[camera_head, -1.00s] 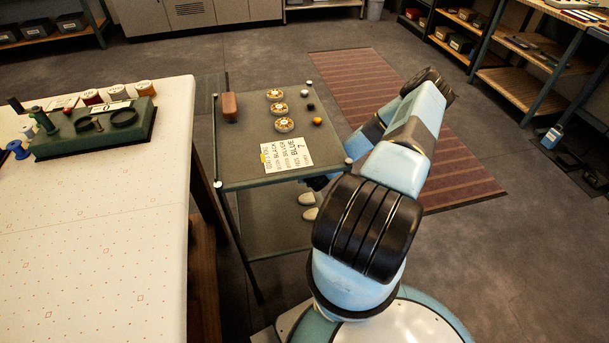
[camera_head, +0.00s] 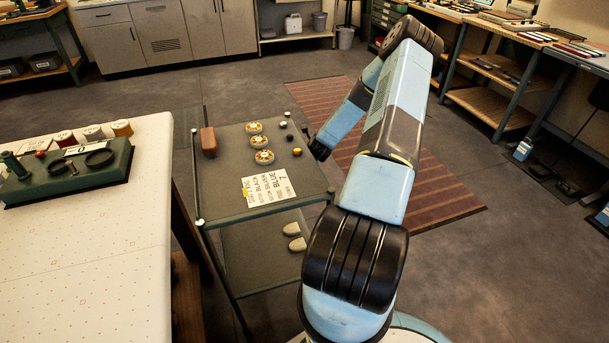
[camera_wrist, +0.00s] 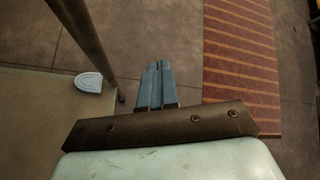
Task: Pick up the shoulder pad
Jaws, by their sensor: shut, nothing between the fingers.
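Two pale, rounded shoulder pads, a far one (camera_head: 291,229) and a near one (camera_head: 298,244), lie side by side on the lower shelf (camera_head: 255,264) of the small trolley. In the wrist view one whitish pad (camera_wrist: 88,82) shows at left on the shelf, beside a trolley post. My gripper (camera_head: 320,150) is by the right edge of the trolley's top, apart from the pads. In the wrist view its blue-grey fingers (camera_wrist: 157,66) are together and empty, right of the pad.
The trolley's top (camera_head: 228,190) covers the lower shelf from above; its posts stand at the corners. It holds a printed card (camera_head: 268,187), round trays (camera_head: 259,142), a brown block (camera_head: 208,142) and small balls. A white table (camera_head: 90,250) is at left. Floor and striped rug (camera_head: 425,190) lie right.

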